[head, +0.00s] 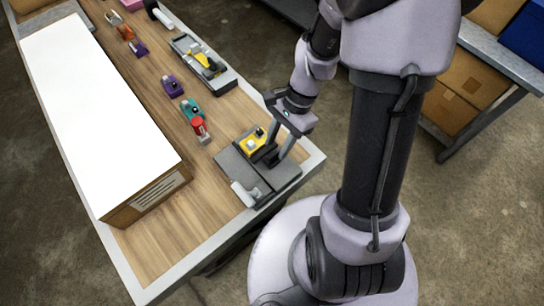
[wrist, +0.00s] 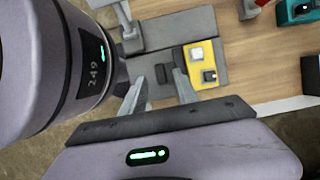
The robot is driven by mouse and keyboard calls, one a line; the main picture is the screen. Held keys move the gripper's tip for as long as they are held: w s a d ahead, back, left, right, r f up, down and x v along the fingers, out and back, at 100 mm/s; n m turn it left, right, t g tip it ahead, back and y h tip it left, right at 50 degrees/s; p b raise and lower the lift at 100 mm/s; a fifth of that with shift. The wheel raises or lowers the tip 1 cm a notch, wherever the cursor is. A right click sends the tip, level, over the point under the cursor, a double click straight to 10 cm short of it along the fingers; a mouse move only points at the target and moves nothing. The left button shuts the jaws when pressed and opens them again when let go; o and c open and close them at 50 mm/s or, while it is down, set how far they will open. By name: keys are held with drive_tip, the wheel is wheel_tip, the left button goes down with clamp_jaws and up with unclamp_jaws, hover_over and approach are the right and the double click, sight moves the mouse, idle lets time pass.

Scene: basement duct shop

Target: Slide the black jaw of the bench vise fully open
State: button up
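The bench vise (head: 233,165) sits at the near right end of the wooden bench, as dark grey blocks with a pale handle (head: 243,194). In the wrist view the vise shows as a grey slab (wrist: 180,28) with darker parts nearer my gripper. A small dark upright block (wrist: 163,74), possibly part of the black jaw, is between my fingertips. My gripper (wrist: 159,77) is open, its two fingers apart around that block; contact cannot be told. In the head view my gripper (head: 272,157) is low over the vise and hides part of the jaw.
A yellow box (wrist: 204,62) with two knobs is right beside the fingers. Red (head: 199,127) and teal (head: 190,108) items stand farther along the bench. A long white-topped box (head: 90,100) fills the left side. Bare wood (head: 195,195) lies between it and the vise.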

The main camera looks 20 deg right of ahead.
sight(273, 154)
drive_tip(key=b+x, duration=0.1)
drive_tip(key=x, duration=0.3)
drive_tip(key=shift+a+f, duration=0.1)
drive_tip(key=shift+f, duration=0.25)
clamp_jaws()
idle(1.0)
